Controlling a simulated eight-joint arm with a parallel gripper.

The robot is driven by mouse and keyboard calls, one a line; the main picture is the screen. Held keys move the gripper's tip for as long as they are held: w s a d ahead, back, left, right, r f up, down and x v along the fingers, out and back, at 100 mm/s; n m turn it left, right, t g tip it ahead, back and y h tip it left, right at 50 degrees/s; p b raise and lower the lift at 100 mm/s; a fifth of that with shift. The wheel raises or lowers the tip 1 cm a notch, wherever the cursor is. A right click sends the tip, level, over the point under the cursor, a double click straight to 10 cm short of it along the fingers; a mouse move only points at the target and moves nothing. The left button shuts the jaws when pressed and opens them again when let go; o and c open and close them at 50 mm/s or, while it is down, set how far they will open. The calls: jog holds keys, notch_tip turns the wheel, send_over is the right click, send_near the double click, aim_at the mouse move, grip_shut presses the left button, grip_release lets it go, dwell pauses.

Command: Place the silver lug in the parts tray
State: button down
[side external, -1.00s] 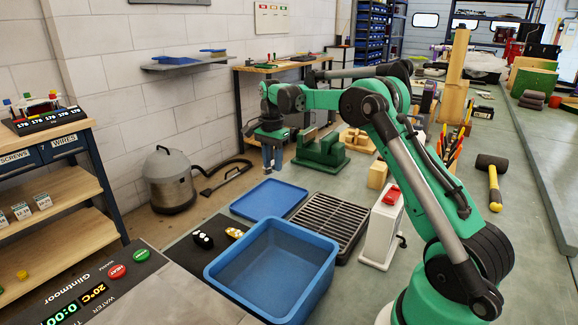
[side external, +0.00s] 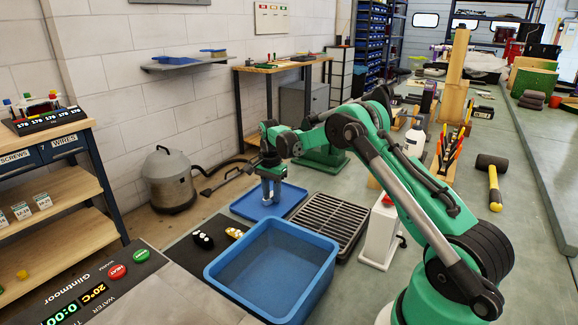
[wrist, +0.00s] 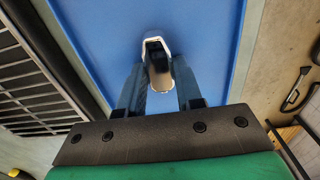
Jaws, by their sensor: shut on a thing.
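The silver lug (wrist: 156,50) is between my gripper's two fingers in the wrist view, a rounded metal piece with a dark middle. My gripper (wrist: 157,75) is shut on it. In the side view my gripper (side external: 270,197) points down over the shallow blue tray (side external: 243,205), which I take as the parts tray; the lug is too small to make out clearly there. The tray floor (wrist: 110,45) fills the wrist view behind the lug. I cannot tell whether the lug touches the floor.
A deep blue bin (side external: 322,262) stands in front of the tray.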

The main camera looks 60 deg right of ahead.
aim_at(271, 194)
jog(key=c, duration=0.6)
grip_release()
notch_tip(271, 194, up, 12)
jog(key=s+a+r+n+t, duration=0.2)
jog(key=a+r+n, duration=0.2)
jog(key=a, duration=0.2)
jog(key=s+a+f+n+t, duration=0.1)
jog(key=s+a+n, duration=0.3)
jog(key=s+a+f+n+t, duration=0.1)
jog(key=s+a+n+t, duration=0.1)
jog(key=s+a+n, duration=0.2)
jog(key=s+a+f+n+t, duration=0.1)
jog(key=s+a+n+t, duration=0.1)
jog(key=s+a+n, duration=0.3)
jog(key=shift+a+n, duration=0.5)
jog(key=shift+a, duration=0.15)
